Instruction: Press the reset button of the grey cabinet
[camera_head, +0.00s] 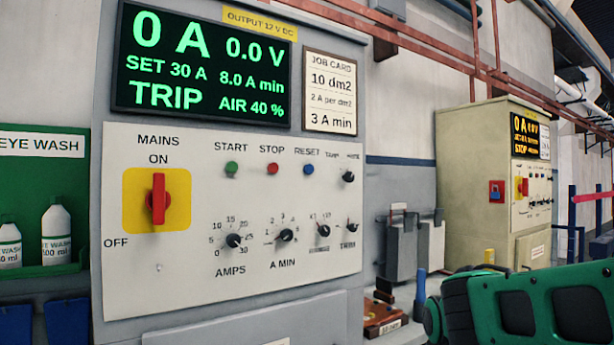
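The grey cabinet (330,215) fills the left and middle of the head view. Its reset button (308,169) is a small blue knob under the label RESET, on the white panel (200,285). To its left are the red STOP button (272,168) and the green START button (232,168). The red mains switch (158,199) stands upright, in line with ON, on a yellow plate. The display (200,65) reads 0 A, 0.0 V, SET 30 A, 8.0 A min, TRIP and AIR 40 %. My gripper is not in view. Nothing covers the reset button.
Black dials (285,235) sit below the buttons. A beige cabinet (470,190) stands farther right, its display reading STOP. A green and black body (530,305) blocks the lower right, close to the camera. An eye wash station (42,170) hangs at left. Copper pipes (420,35) run above.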

